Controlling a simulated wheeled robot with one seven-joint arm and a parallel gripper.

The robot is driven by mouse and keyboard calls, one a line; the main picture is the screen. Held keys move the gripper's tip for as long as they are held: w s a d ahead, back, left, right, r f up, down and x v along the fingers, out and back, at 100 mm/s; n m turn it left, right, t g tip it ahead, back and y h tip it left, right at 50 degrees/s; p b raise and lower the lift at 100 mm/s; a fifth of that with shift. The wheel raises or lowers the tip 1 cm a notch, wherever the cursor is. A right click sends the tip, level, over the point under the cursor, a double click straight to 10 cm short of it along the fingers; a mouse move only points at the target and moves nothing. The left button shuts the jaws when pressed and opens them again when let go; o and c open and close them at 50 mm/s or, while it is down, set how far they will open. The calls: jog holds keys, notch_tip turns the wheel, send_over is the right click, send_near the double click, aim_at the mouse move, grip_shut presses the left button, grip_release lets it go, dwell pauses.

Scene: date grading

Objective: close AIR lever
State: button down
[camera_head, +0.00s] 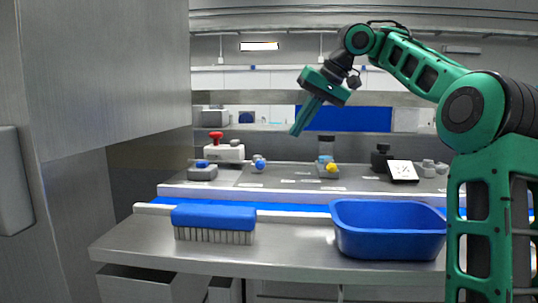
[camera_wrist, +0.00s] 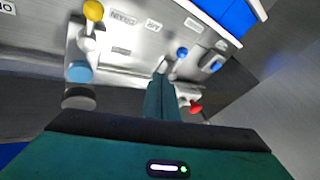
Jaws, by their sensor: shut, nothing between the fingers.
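The lever with a blue ball knob (camera_head: 259,163) stands on the grey panel behind the blue belt, left of the lever with a yellow knob. In the wrist view the blue knob (camera_wrist: 182,51) is just beyond and right of my fingertips, and a small label (camera_wrist: 194,25) that seems to read AIR lies near it. I cannot tell the lever's exact position. My gripper (camera_head: 294,133) is shut and empty, pointing down and left above the panel, apart from the lever. Its closed fingers (camera_wrist: 160,82) also show in the wrist view.
The yellow-knobbed lever (camera_head: 331,168) stands to the right, by a DRAIN label (camera_wrist: 123,18). A red button (camera_head: 216,138) and a grey box with a blue button (camera_head: 202,171) stand left. A blue brush (camera_head: 214,218) and blue tub (camera_head: 388,242) occupy the front counter.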

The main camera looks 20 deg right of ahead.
aim_at(259, 166)
jog(key=shift+x, duration=3.75)
jog(key=shift+a+f, duration=0.25)
jog(key=shift+a, duration=0.2)
jog(key=shift+w+a+f, duration=0.15)
jog(key=shift+a, duration=0.65)
jog(key=shift+w+a+f, duration=0.1)
jog(key=shift+a, duration=0.7)
jog(key=shift+s+a+f, duration=0.1)
jog(key=shift+s+a, duration=0.05)
jog(key=shift+a, duration=0.8)
jog(key=shift+s+a, duration=0.1)
